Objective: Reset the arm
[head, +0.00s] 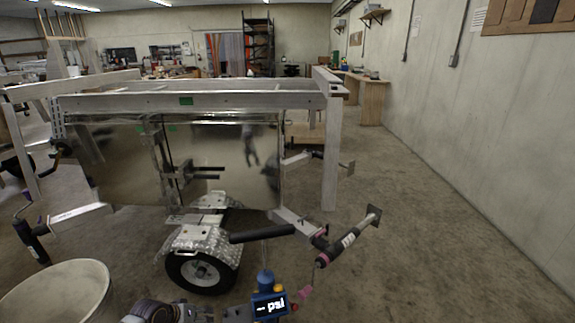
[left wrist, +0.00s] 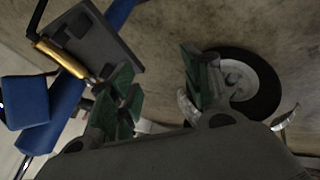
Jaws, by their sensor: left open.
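My left gripper (left wrist: 158,78) is open in the left wrist view, with its two green-padded fingers apart and nothing between them. A dark part of my left arm (head: 165,312) shows at the bottom edge of the head view, where the fingers cannot be made out. A blue gauge (head: 268,304) with a lit "psi" display is just right of it. A blue device with a dark panel (left wrist: 100,45) and a brass fitting lies left of the fingers in the left wrist view, apart from them. My right gripper is in neither view.
An aluminium trailer (head: 190,102) stands tipped up ahead, with a wheel (head: 203,272) below. The wheel also shows right of the fingers in the left wrist view (left wrist: 245,85). A jack (head: 345,243) juts right. A pale bucket (head: 60,290) stands lower left. Floor at right is clear.

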